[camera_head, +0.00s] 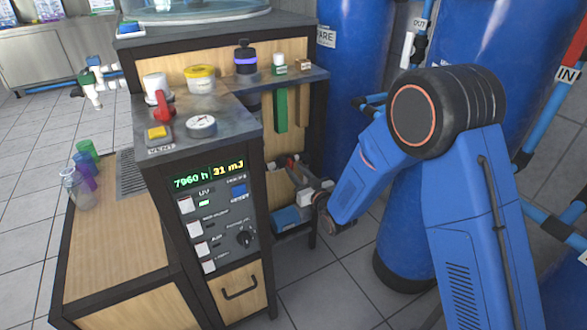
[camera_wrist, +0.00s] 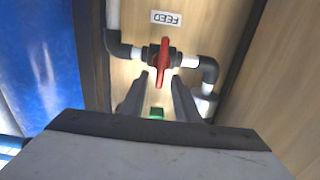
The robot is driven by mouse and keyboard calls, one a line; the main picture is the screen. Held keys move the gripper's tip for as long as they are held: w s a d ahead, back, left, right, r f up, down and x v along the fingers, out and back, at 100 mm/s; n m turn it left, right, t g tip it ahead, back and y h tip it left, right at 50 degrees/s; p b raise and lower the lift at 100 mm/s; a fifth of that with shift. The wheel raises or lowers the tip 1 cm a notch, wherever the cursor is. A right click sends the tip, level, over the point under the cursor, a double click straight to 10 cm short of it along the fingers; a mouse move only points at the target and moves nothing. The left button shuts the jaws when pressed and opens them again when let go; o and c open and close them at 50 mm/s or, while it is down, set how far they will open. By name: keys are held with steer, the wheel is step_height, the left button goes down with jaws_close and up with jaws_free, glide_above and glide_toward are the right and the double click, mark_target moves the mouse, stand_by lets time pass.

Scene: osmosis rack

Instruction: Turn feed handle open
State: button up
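The red feed handle (camera_wrist: 163,60) sits on a valve in a grey-and-white pipe run on a wooden panel. It points up and down in the wrist view, crosswise to the short pipe through the valve. A FEED label (camera_wrist: 166,18) appears upside down above it. My gripper (camera_wrist: 160,76) is open, with one dark finger on each side of the handle's lower end. I cannot tell whether either finger touches it. In the head view my gripper (camera_head: 303,186) reaches into the rack's recess, and the handle is mostly hidden there.
The rack's control panel (camera_head: 217,222) stands left of my gripper, and a shelf (camera_head: 290,78) with bottles is above. A dark rack post (camera_head: 316,150) and a blue tank (camera_head: 345,60) are close by. A green strip (camera_head: 281,110) hangs above the recess.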

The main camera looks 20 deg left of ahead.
steer(key=shift+x, duration=1.3)
jaws_close()
